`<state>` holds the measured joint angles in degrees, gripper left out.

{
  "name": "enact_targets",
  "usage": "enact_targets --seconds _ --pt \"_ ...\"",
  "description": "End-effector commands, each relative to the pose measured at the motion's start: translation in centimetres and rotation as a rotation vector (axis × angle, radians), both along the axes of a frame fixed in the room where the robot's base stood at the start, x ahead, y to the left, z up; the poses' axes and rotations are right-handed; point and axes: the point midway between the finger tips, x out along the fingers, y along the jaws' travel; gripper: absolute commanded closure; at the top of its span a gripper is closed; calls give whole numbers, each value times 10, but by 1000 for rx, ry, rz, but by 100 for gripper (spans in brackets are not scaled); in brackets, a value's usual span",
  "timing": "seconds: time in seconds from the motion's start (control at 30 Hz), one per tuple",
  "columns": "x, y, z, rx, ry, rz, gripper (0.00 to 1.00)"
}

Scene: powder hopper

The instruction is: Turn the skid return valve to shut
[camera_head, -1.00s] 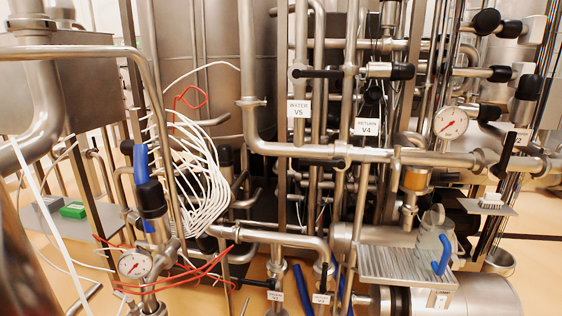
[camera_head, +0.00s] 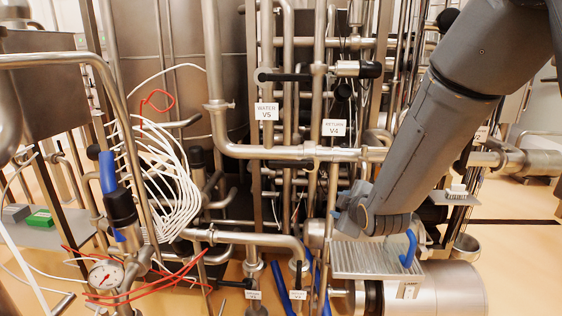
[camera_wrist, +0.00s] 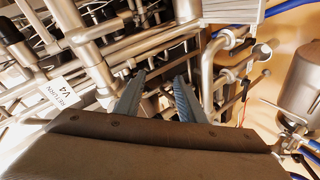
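The tag "RETURN V4" (camera_head: 334,127) hangs on the pipework in the middle of the head view, and it also shows at the left of the wrist view (camera_wrist: 60,92). Above it is a steel valve body with a black end (camera_head: 357,69); I cannot tell for certain that this is the return valve's handle. My gripper (camera_wrist: 161,76) is open and empty in the wrist view, its two grey-blue fingers pointing towards the pipes. The tag is left of the fingers there, with nothing clearly between them. In the head view my wrist hides most of the gripper.
A tag "WATER V5" (camera_head: 266,111) hangs left of V4, with a black lever (camera_head: 285,76) above it. White hoses (camera_head: 170,190) loop at left. Open floor shows at right.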

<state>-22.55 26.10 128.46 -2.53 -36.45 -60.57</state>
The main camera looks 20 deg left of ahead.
Motion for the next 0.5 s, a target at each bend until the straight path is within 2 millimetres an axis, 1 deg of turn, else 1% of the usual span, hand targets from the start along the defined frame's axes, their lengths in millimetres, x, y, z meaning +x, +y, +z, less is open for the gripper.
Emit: enact_targets --seconds 0.03,0.1,0.2,0.3,0.33,0.43,0.5 --pt "5 33 10 -33 -107 81 64" --pt "10 68 26 -76 -261 168 64" --pt "10 107 45 -123 -443 251 64" --pt "6 132 59 -154 -568 295 64" --pt "5 137 62 -160 -596 304 64" --pt "4 147 68 -173 -650 317 64" --pt "7 151 69 -177 -663 319 64"
